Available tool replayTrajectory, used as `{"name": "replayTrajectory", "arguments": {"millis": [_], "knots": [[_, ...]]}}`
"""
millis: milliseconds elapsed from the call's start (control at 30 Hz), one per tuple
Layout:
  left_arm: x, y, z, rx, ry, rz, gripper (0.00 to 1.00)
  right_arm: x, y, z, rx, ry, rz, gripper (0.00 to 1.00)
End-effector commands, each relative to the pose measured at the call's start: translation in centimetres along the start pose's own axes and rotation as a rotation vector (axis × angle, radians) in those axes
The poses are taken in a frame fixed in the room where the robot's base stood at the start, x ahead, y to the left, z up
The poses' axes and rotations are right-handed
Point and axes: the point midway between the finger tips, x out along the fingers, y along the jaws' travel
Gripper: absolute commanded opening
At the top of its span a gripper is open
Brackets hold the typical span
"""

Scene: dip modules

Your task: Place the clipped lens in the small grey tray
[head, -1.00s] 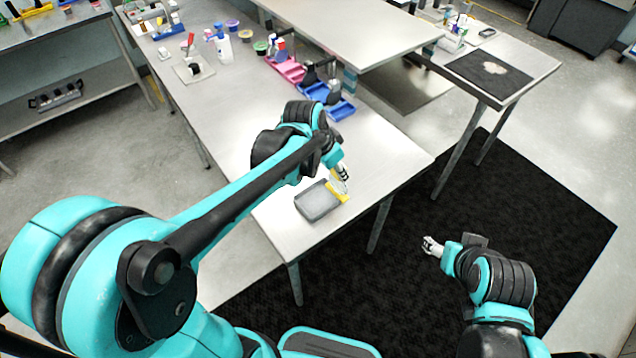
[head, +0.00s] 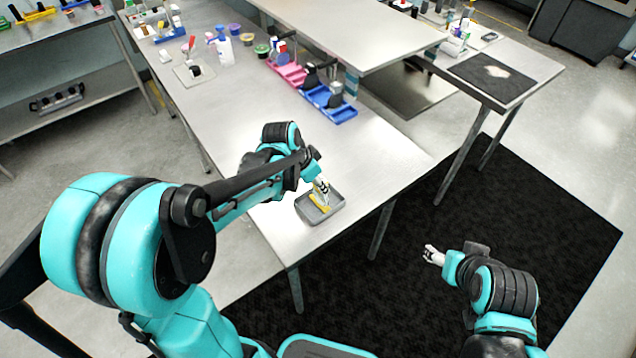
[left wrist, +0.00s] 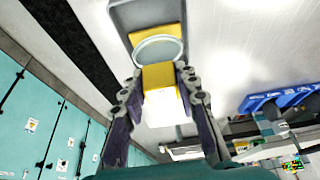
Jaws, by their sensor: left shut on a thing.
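The clipped lens (left wrist: 158,49) is a round clear disc in a yellow clip (left wrist: 160,80). My left gripper (left wrist: 160,88) is shut on the yellow clip in the left wrist view. The small grey tray (head: 337,209) lies near the front edge of the metal table; its grey wall also shows at the top of the left wrist view (left wrist: 122,18). In the head view my left gripper (head: 321,192) is over the tray, with the yellow clip within the tray's outline. I cannot tell whether the clip touches the tray floor. My right gripper (head: 432,255) is empty, off the table, above the black mat.
Blue trays (head: 328,104) and a pink tray (head: 288,72) holding tools stand farther back on the table. A white bottle (head: 225,48) and small coloured pots are behind them. The table (head: 385,150) right of the grey tray is clear.

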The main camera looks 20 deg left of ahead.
Motion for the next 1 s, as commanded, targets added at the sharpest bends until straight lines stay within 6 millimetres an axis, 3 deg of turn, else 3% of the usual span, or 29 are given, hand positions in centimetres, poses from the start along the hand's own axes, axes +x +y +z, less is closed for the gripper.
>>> {"name": "replayTrajectory", "arguments": {"millis": [67,100,167,567,1000], "knots": [[0.4,0.0,0.1,0.0,0.0,0.0,0.0,0.3,0.0,0.2,0.0,0.0,0.0,0.63],[0.3,0.0,0.1,0.0,0.0,0.0,0.38,0.2,0.0,0.2,0.0,0.0,0.0,0.63],[0.2,0.0,0.1,0.0,0.0,0.0,0.51,0.2,0.0,0.1,0.0,0.0,0.0,0.63],[-0.5,0.0,-0.1,0.0,0.0,0.0,0.51,-0.2,0.0,-0.2,0.0,0.0,0.0,0.63],[-9.5,0.0,-0.1,-0.001,0.0,-0.001,0.51,-2.4,0.0,-1.7,0.0,0.0,0.0,0.63]]}}
